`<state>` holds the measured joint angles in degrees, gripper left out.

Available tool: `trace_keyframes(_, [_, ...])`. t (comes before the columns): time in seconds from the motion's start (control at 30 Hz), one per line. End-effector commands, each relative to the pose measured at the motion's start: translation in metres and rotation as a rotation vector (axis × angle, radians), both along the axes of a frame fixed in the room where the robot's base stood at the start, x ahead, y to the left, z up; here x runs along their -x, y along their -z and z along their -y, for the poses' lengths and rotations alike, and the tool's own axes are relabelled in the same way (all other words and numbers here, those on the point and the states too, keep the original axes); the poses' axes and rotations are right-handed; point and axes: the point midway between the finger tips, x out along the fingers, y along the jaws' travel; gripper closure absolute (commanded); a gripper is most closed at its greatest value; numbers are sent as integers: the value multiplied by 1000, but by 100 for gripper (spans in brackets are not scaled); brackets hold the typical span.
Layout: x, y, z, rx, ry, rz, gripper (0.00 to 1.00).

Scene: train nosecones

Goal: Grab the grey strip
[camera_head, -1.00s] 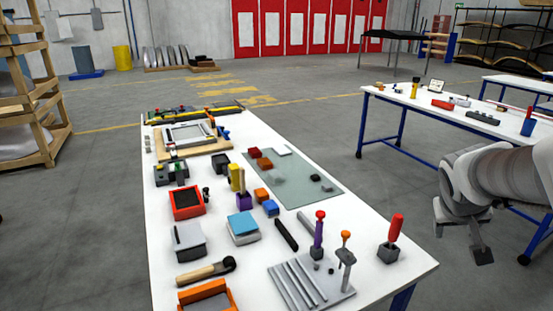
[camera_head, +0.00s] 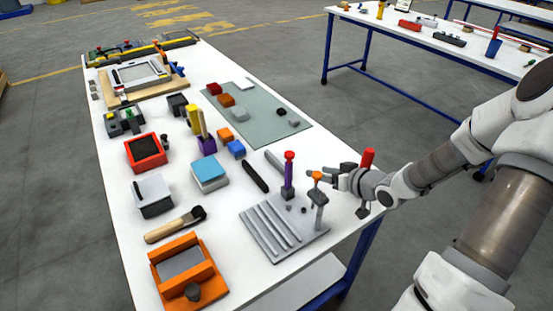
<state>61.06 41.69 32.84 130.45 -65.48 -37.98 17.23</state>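A narrow grey strip (camera_head: 275,162) lies flat on the white table (camera_head: 170,285), left of an upright purple tool with a red top (camera_head: 289,172). A ribbed grey plate (camera_head: 284,230), with several long raised bars, lies in front of it. My gripper (camera_head: 318,174) is over the table's right side, pointing left, close to an orange-topped tool (camera_head: 318,190) in the picture. The strip lies to the left of the gripper, apart from it. The fingers are small and overlap other things, so their opening is unclear. No held object can be made out.
A black bar (camera_head: 255,177) lies left of the strip. A red-handled tool (camera_head: 367,158) stands behind my wrist. A blue-topped box (camera_head: 209,174), an orange tray (camera_head: 187,270) and a grey-green mat (camera_head: 262,125) take up other parts of the table.

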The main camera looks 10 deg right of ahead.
Motion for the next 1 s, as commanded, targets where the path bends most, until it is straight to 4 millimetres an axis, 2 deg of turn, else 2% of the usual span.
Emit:
trace_keyframes(0.17, [-8, 1, -13, -31, -10, 7, 40])
trace_keyframes(0.63, [-83, 44, -52, -29, -9, 5, 40])
trace_keyframes(1.0, [-107, 60, -70, -29, -9, 3, 40])
